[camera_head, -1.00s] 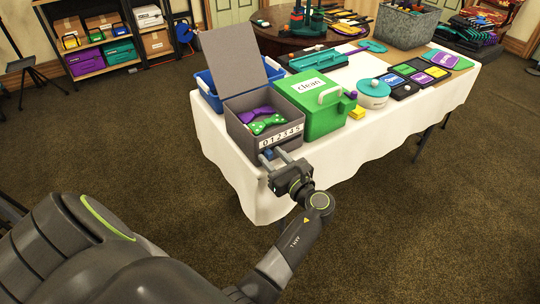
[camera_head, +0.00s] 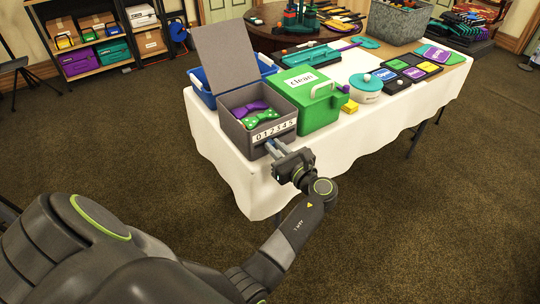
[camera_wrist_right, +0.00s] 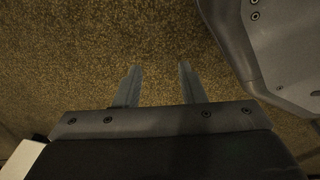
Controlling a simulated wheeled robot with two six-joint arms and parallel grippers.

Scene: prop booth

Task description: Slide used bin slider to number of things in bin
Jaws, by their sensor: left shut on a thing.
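The grey used bin (camera_head: 231,128) stands at the near left end of the table, its lid (camera_head: 224,58) open. Inside lie a purple bow tie (camera_head: 250,108) and a green dotted bow tie (camera_head: 262,119). A white number strip (camera_head: 274,131) reading 0 to 5 runs along its front wall. My left gripper (camera_head: 271,147) is at the front wall just below the strip, shut on the slider, which the fingers mostly hide. I cannot read its exact number. In the right wrist view, my right gripper (camera_wrist_right: 156,75) is open and empty above the carpet.
A green box labelled clean (camera_head: 316,110) stands right beside the bin, and a blue bin (camera_head: 203,88) is behind it. The white-clothed table edge (camera_head: 234,170) is close to my left arm.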

